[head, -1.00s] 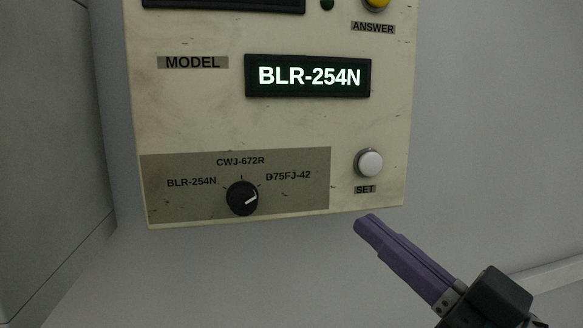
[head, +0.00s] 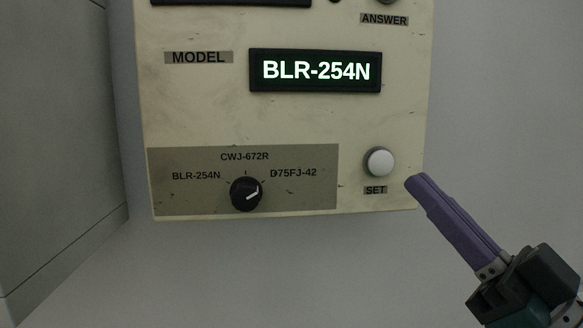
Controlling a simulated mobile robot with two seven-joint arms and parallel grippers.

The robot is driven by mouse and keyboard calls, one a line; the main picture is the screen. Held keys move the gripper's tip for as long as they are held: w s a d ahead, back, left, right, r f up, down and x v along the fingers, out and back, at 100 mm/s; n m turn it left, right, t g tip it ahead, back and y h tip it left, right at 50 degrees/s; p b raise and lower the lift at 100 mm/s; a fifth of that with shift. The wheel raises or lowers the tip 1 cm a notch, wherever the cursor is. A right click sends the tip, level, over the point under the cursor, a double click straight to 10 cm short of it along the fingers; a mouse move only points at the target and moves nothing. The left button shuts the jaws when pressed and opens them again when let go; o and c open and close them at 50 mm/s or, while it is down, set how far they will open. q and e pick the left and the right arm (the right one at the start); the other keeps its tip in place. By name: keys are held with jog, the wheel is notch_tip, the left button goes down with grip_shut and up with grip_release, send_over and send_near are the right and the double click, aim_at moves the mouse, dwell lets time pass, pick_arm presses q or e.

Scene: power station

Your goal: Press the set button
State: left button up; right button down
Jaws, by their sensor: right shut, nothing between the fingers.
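The set button (head: 379,162) is a round white button in a grey ring, at the lower right of a cream control panel (head: 200,105). A "SET" label (head: 375,190) is just under it. My right gripper (head: 416,183) has purple fingers that are shut and empty. Its fingertips are to the right of and slightly below the button in the picture, overlapping the panel's lower right edge. They look apart from the button; their depth to the panel is hard to tell. My left gripper is not in view.
A black knob (head: 246,194) sits among three model labels at the panel's lower left. A display (head: 315,71) reads "BLR-254N". An "ANSWER" label (head: 384,20) is at the top right. A grey cabinet (head: 60,130) stands at left. The wall below the panel is clear.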

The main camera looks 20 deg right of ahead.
aim_at(381, 163)
jog(key=shift+w+d+b, duration=0.25)
jog(key=shift+w+b, duration=0.3)
jog(key=shift+w, duration=0.45)
jog(key=shift+w+d+b, duration=0.25)
jog(key=shift+w+b, duration=0.25)
jog(key=shift+w, duration=0.55)
jog(key=shift+w+d+b, duration=0.25)
jog(key=shift+w+b, duration=0.3)
jog(key=shift+w, duration=0.45)
